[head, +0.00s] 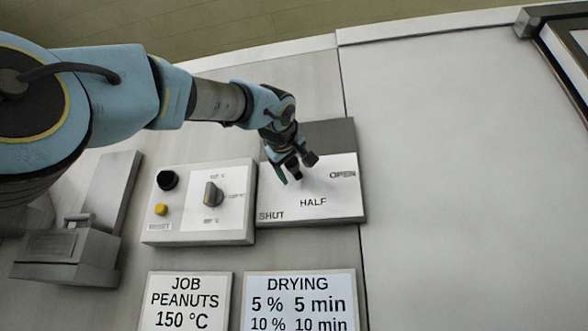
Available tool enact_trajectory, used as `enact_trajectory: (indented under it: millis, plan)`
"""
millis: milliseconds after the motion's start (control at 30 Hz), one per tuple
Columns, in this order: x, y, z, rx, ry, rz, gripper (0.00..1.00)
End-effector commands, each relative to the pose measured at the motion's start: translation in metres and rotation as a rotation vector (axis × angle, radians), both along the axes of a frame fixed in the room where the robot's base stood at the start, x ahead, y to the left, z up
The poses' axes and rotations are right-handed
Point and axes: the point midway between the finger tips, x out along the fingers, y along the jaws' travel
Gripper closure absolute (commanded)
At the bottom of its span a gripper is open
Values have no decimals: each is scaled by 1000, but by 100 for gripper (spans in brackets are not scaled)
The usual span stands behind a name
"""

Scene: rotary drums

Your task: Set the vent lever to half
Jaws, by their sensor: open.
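The vent panel (345,203) is a white plate with a dark grey strip along its back. It is marked SHUT at front left, HALF at front middle and OPEN at right. My gripper (295,172) is over the back left part of this plate, pointing down, with its fingers apart. The gripper and wrist cover the middle of the plate, so I cannot make out the vent lever or which mark it points to. I cannot tell whether the gripper touches anything.
Left of the vent panel is a control box (183,228) with a black knob, a yellow RESET button and a grey rotary dial (213,194). Two cards, JOB PEANUTS (186,302) and DRYING (300,286), lie in front. The right-hand surface (450,180) is clear.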

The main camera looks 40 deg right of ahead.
Motion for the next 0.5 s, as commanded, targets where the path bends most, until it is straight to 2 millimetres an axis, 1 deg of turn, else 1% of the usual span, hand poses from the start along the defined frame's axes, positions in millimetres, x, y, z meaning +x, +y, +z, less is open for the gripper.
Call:
enact_trajectory:
  millis: [167,267,367,500]
  plan:
    - [-1,2,-1,-1,0,-1,26]
    - [-7,10,-2,-2,-1,-1,26]
    - [-17,24,-3,-2,0,-1,26]
    - [-33,48,-3,-3,-2,-1,26]
